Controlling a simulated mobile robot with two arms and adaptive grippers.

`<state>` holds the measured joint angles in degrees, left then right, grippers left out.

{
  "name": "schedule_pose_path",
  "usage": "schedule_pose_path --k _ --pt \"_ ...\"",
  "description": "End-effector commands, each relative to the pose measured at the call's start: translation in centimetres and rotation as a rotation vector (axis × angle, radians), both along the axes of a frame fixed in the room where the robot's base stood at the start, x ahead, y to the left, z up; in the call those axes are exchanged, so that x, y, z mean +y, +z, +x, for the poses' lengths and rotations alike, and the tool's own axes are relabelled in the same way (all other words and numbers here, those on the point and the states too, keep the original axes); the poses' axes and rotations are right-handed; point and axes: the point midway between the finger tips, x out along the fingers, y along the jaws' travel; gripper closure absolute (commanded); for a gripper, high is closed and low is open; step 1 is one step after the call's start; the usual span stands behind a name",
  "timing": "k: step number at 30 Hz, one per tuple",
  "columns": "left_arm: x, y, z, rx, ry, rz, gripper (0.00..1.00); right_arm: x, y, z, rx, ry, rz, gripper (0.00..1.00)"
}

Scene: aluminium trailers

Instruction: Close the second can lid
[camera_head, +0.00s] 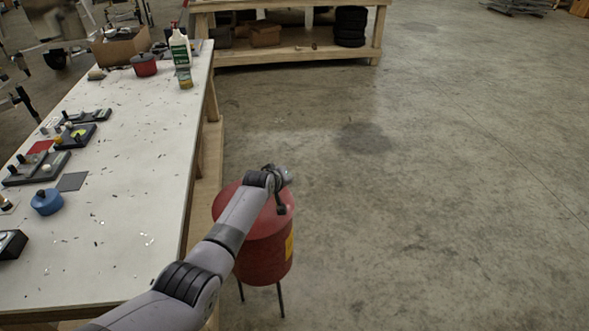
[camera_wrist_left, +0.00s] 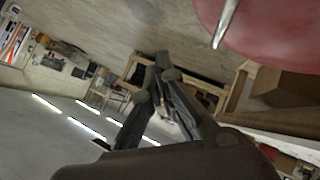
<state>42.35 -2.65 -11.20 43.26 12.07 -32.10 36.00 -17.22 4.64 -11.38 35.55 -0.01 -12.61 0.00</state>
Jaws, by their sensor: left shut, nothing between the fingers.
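A red can (camera_head: 262,262) with a yellow label stands on thin dark legs on the floor beside the workbench. Its round red lid (camera_head: 226,200) lies across the top and looks down, but my arm hides its middle. My left gripper (camera_head: 282,208) is at the right edge of the lid, shut and empty; I cannot tell whether it touches. In the left wrist view the shut fingers (camera_wrist_left: 163,62) meet at their tips, and a red part of the can (camera_wrist_left: 280,32) with a metal rod shows at upper right. My right gripper is not in view.
A white-topped workbench (camera_head: 130,180) runs along the left, close to the can. On it are a blue pot (camera_head: 47,202), a red pot (camera_head: 143,65) and a white bottle (camera_head: 180,48). A wooden bench (camera_head: 290,56) stands behind. The concrete floor (camera_head: 440,190) at right is clear.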

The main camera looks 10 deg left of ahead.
Motion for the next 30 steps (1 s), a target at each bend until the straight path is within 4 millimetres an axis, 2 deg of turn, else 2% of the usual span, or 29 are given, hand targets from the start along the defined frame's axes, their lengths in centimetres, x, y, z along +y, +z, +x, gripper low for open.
schedule_pose_path --k 1,13,21,26,29,30 --pt "-0.2 0.8 -0.6 -0.001 0.002 -0.001 1.00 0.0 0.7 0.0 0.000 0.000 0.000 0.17" --pt "-2.1 4.5 -4.1 -0.003 0.002 -0.003 1.00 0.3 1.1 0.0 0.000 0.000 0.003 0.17" --pt "-2.5 5.7 -5.1 -0.001 0.003 0.000 1.00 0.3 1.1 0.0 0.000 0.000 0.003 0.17" --pt "-2.2 4.9 -6.0 0.012 -0.002 0.012 1.00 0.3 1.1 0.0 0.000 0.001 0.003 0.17" --pt "-1.1 2.9 -8.9 0.047 -0.022 0.056 1.00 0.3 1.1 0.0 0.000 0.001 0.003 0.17" --pt "-0.4 1.8 -10.7 0.069 -0.037 0.086 1.00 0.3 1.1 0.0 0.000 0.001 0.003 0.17"
